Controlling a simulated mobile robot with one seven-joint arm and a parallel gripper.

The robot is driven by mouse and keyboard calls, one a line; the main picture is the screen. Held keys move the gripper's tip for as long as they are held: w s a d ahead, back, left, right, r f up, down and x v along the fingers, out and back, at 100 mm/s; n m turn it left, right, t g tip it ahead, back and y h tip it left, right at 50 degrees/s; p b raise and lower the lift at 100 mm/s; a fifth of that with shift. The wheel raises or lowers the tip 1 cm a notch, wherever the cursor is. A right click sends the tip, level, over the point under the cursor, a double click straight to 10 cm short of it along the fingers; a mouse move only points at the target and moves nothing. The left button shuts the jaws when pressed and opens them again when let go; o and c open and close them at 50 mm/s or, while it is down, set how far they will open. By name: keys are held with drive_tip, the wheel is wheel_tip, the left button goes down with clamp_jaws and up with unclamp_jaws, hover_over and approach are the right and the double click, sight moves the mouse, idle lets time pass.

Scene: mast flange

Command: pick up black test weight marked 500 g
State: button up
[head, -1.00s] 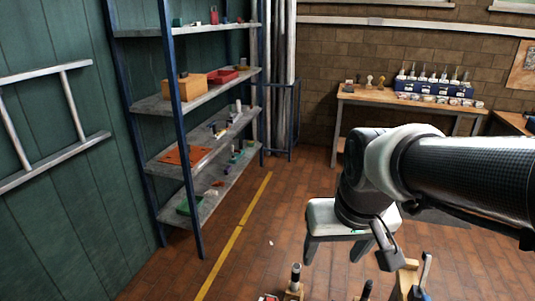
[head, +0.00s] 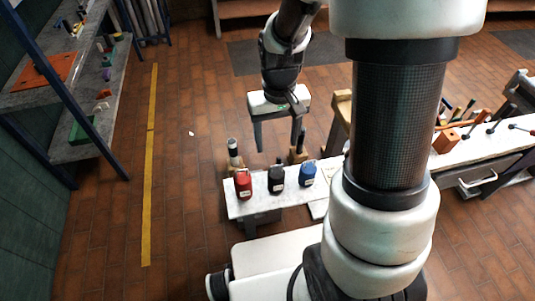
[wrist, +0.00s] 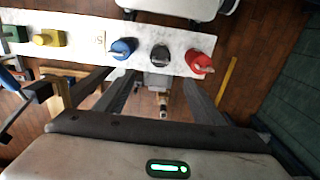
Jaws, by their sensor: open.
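The black test weight (head: 276,180) stands on a narrow white bench between a red weight (head: 242,185) and a blue weight (head: 307,173). In the wrist view the black weight (wrist: 160,55) shows near top centre, just beyond the fingertips and roughly between them in the picture. Its marking is too small to read. My gripper (head: 290,108) is open and empty, behind the bench in the head view, apart from the weights. Its two fingers (wrist: 157,88) spread wide in the wrist view.
In the wrist view, yellow (wrist: 49,38) and green (wrist: 14,34) pieces share the bench (wrist: 82,24). Dark-topped upright items (head: 234,150) stand behind the weights. A shelf rack (head: 90,125) is at left, with open floor between.

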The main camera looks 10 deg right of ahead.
sight(276, 170)
wheel_tip(276, 170, down, 12)
drive_tip(key=b, duration=0.3)
drive_tip(key=shift+f, duration=0.25)
drive_tip(key=shift+s+f+b, duration=0.25)
drive_tip(key=shift+f+b, duration=0.2)
drive_tip(key=shift+f, duration=0.9)
drive_tip(key=shift+s+f+b, duration=0.2)
drive_tip(key=shift+f+b, duration=0.2)
drive_tip(key=shift+f, duration=0.9)
drive_tip(key=c, duration=1.5)
drive_tip(key=shift+r, duration=0.15)
